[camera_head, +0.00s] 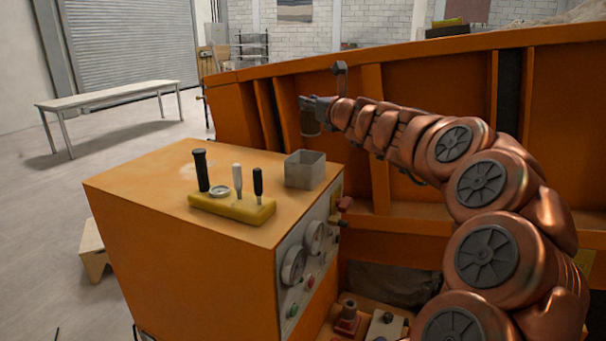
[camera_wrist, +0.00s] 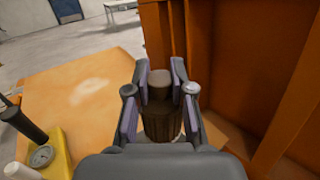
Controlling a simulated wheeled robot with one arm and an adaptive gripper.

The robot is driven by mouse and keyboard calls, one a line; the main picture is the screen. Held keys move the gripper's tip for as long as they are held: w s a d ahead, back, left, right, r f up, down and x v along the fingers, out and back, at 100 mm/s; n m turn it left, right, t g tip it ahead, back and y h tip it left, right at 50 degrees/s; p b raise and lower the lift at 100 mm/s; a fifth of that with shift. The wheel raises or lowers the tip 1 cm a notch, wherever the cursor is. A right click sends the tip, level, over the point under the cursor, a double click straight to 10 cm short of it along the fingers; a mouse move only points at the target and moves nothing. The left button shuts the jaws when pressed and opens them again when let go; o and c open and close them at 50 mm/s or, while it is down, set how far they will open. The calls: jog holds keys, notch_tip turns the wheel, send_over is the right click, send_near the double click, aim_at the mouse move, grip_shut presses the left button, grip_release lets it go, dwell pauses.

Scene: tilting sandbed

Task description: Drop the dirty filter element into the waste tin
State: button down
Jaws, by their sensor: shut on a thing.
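My gripper (camera_head: 312,104) is at the end of my copper-coloured arm, beyond and above the orange cabinet, in front of the orange sandbed wall. It is shut on the filter element (camera_head: 310,122), a brown, dirty cylinder that hangs upright below the fingers. In the wrist view the filter element (camera_wrist: 160,122) shows between the two fingers of my gripper (camera_wrist: 160,84). The waste tin (camera_head: 305,169), a grey, square, open-topped box, stands on the cabinet top near its far right corner. The held element is above and behind the tin in the head view. The tin's inside floor is hidden.
A yellow block (camera_head: 232,207) with upright black and white handles and a round metal piece stands on the cabinet top (camera_head: 150,195), left of the tin. The orange sandbed wall (camera_head: 345,75) with ribs rises close behind my gripper. The cabinet's left top is bare.

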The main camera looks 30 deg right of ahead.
aim_at(312, 119)
jog(key=shift+f+b, duration=2.15)
jog(key=shift+b, duration=0.05)
jog(key=c, duration=0.9)
grip_release()
jog(key=shift+s, duration=0.1)
jog(key=s, duration=0.8)
jog(key=s+a, duration=0.1)
jog(key=s, duration=0.3)
